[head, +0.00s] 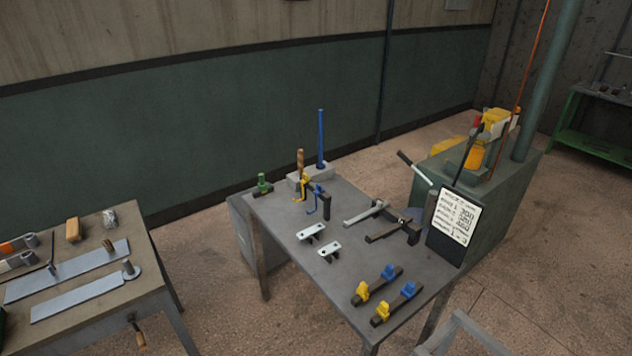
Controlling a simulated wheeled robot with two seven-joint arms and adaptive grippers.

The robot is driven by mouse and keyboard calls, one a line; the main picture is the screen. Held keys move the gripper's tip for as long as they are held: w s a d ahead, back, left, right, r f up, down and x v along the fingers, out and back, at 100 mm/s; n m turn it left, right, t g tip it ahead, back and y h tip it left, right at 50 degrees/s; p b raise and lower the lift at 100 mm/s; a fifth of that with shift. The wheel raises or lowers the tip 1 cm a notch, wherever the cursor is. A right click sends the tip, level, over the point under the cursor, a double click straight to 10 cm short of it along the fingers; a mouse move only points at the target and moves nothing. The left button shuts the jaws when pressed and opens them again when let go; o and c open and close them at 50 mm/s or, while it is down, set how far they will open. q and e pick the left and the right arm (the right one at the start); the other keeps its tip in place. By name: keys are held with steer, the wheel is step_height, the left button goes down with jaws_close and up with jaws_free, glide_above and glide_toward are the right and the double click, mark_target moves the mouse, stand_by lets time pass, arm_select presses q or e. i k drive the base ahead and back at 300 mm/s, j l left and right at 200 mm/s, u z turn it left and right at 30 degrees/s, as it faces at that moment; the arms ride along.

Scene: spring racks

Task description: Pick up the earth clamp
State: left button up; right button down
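I cannot tell for sure which item is the earth clamp. On the middle grey table (345,262), a short green-topped piece (262,184) stands at the far left corner. A yellow hooked piece (301,190) and a blue hooked piece (313,205) are by a dark post (326,204). A grey long-handled tool (364,214) and a brown one (386,234) lie right of centre. Two dark bars, the upper (377,285) and the lower (397,304), carry yellow and blue blocks near the front. Neither of my grippers is in view.
A pale block (312,173) holds an upright blue rod (320,140) and a brown rod. Two light brackets lie mid-table. A board with writing (459,222) stands at the right edge by a green cabinet (505,205). A left bench (105,230) carries metal plates. Floor shows between the tables.

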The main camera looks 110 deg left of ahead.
mark_target(262, 186)
steer(key=u, duration=3.95)
steer(key=i+j, duration=0.15)
steer(key=i+z, duration=0.05)
steer(key=i, duration=0.05)
